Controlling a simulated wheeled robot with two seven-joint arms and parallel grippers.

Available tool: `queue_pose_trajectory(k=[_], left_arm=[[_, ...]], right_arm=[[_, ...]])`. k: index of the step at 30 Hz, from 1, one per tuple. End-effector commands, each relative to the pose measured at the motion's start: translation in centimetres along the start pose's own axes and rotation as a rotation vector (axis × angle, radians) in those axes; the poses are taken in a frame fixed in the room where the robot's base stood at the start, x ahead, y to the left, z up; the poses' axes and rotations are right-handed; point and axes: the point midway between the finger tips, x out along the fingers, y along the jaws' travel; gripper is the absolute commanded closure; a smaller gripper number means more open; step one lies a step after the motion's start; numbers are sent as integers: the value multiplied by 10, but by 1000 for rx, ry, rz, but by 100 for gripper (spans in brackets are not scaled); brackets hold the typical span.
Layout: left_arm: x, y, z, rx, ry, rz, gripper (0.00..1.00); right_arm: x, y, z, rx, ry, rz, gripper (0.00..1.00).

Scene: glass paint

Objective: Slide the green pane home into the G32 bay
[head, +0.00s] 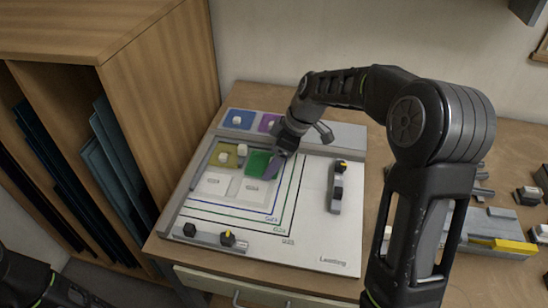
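The green pane (257,163) lies on the white board (310,245), right of a yellow-olive pane (222,160) with a pale knob. My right gripper (273,166) is low over the green pane's right edge. Its fingers are small and partly hidden by its own wrist, so I cannot tell whether they grip the pane. Two pale bays lie in front of the panes, a left one (212,184) and a right one (252,191). Their printed labels are too small to read surely, so I cannot pick out G32. My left arm shows at the bottom left corner; its gripper is out of view.
Blue (238,119) and purple (268,123) panes sit at the back. Dark clamps stand on a front rail (210,239) and a right-hand bar (335,190). A wooden rack (165,110) borders the left. A grey tray (485,228) and loose blocks lie at right.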

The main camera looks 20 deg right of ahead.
Motion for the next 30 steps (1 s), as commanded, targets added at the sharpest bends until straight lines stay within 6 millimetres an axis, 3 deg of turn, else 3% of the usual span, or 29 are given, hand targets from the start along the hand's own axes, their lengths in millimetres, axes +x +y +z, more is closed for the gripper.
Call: queue_pose_trajectory(k=[30], left_arm=[[6, -2, 0, 0, 0, 0, 64]], right_arm=[[2, 0, 1, 0, 0, 0, 61]])
